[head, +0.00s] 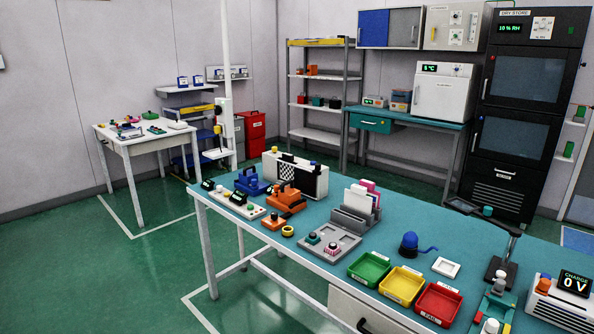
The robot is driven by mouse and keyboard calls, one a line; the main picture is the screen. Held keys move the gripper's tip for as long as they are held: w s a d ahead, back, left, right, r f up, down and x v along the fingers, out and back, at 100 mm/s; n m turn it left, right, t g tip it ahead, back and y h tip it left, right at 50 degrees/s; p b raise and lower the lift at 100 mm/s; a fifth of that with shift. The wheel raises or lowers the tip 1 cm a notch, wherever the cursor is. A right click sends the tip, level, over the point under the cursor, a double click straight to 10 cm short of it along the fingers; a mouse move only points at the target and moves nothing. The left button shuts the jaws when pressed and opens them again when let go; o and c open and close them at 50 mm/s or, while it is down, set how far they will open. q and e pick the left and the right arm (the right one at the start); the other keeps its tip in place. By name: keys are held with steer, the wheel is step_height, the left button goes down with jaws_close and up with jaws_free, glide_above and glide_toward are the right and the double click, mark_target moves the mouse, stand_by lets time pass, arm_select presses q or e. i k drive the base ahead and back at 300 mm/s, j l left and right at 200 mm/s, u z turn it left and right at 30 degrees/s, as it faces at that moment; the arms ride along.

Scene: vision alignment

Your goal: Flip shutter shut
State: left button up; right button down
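I cannot single out the shutter with certainty at this size. A white box unit (312,184) with a dark checkered front stands at the back of the teal workbench (330,258), with a yellow knob and a blue knob on top. In front of it are a blue device (250,184) and an orange device (287,200), each with a raised top part. Whether any shutter is open or shut is too small to tell. Neither of my grippers is in view.
Green (368,268), yellow (400,285) and red (437,303) trays line the bench's front edge. A grey rack (355,218) holds upright panels. A blue dome with a cable (410,243) and a white square frame (446,267) lie to the right. Green floor is clear at left.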

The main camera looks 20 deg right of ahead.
mark_target(306, 181)
steer(key=i+j+z, duration=0.3)
steer(key=i, duration=0.15)
steer(key=i+j+z, duration=0.15)
steer(key=i+z, duration=0.15)
steer(key=i, duration=0.1)
